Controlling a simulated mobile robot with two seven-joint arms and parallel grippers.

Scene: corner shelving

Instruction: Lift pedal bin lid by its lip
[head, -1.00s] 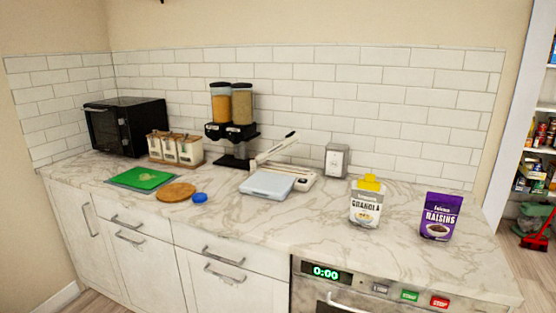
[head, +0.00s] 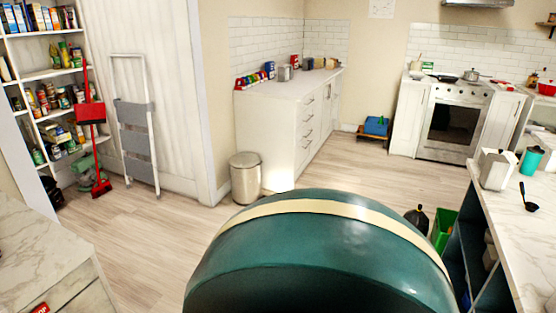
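The pedal bin (head: 246,182) is a small silver-grey cylinder standing upright on the wooden floor, left of the middle in the head view. It stands beside the near end of a white cabinet run. Its rounded lid (head: 244,158) looks shut. The lip and pedal are too small to make out. Neither of my grippers is in view.
A large teal rounded shape with a cream band, very close, hides the lower middle; I cannot tell what it is. White cabinets (head: 295,125) stand right of the bin. A folded stepladder (head: 136,140) and red broom (head: 92,125) stand left. Floor (head: 160,230) between is clear.

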